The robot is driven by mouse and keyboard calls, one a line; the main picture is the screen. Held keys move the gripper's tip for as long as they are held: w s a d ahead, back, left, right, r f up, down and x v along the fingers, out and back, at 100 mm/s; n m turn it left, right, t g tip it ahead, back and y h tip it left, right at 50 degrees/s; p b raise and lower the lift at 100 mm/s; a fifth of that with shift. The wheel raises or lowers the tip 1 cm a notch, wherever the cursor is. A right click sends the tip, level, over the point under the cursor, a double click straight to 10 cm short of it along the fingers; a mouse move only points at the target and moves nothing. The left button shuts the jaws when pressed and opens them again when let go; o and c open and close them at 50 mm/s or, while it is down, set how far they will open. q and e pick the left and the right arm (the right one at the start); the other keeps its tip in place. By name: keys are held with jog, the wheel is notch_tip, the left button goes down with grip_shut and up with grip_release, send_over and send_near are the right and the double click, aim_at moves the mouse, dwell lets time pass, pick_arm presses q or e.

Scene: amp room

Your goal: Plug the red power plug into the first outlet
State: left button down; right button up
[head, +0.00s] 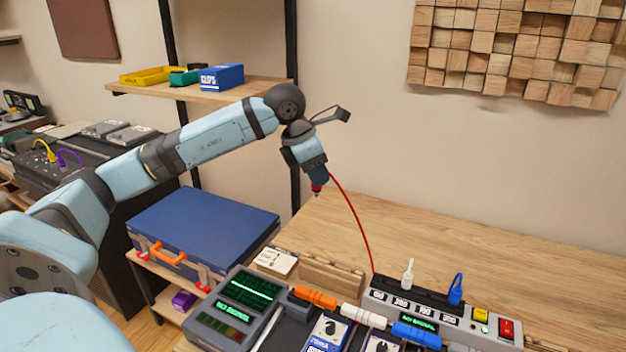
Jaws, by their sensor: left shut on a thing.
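My left gripper (318,184) points down above the back left part of the wooden table and is shut on the red power plug (317,189). Only a little of the plug shows below the fingers. Its red cable (353,217) arcs right and down to the back of the grey power strip (464,322). The strip has a dark top with a white plug (408,273) and a blue plug (456,289) standing upright in it. The gripper is well above and to the left of the strip. The outlet openings are too small to tell apart. My right gripper is not in view.
A grey device with a green screen (250,290), pedals (327,333) and orange, white and blue cable plugs crowd the front. A wooden block (318,276) stands left of the strip. A blue case (203,226) lies at left. The table (480,240) behind the strip is clear.

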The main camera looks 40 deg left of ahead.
pick_arm(q)
jog(key=w+d+f+m+g+h+p, duration=0.1)
jog(key=w+d+f+m+p, duration=0.1)
jog(key=d+f+m+p, duration=0.45)
jog(key=w+d+f+m+g+h+p, duration=0.1)
jog(key=w+d+f+m+g+p, duration=0.15)
jog(key=d+p, duration=0.55)
pick_arm(e)
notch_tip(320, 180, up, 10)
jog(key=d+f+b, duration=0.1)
jog(key=b, duration=0.1)
pick_arm(q)
jog(key=shift+t, duration=0.55)
jog(key=shift+s+a+b+x, duration=0.1)
jog(key=shift+b+x, duration=0.8)
jog(key=shift+x, duration=0.95)
jog(key=shift+s+a+b+x, duration=0.15)
jog(key=shift+b+x, duration=0.7)
jog(key=shift+x, duration=0.95)
jog(key=shift+f+n+b, duration=0.3)
jog(key=shift+f+b, duration=0.15)
jog(key=shift+f, duration=0.25)
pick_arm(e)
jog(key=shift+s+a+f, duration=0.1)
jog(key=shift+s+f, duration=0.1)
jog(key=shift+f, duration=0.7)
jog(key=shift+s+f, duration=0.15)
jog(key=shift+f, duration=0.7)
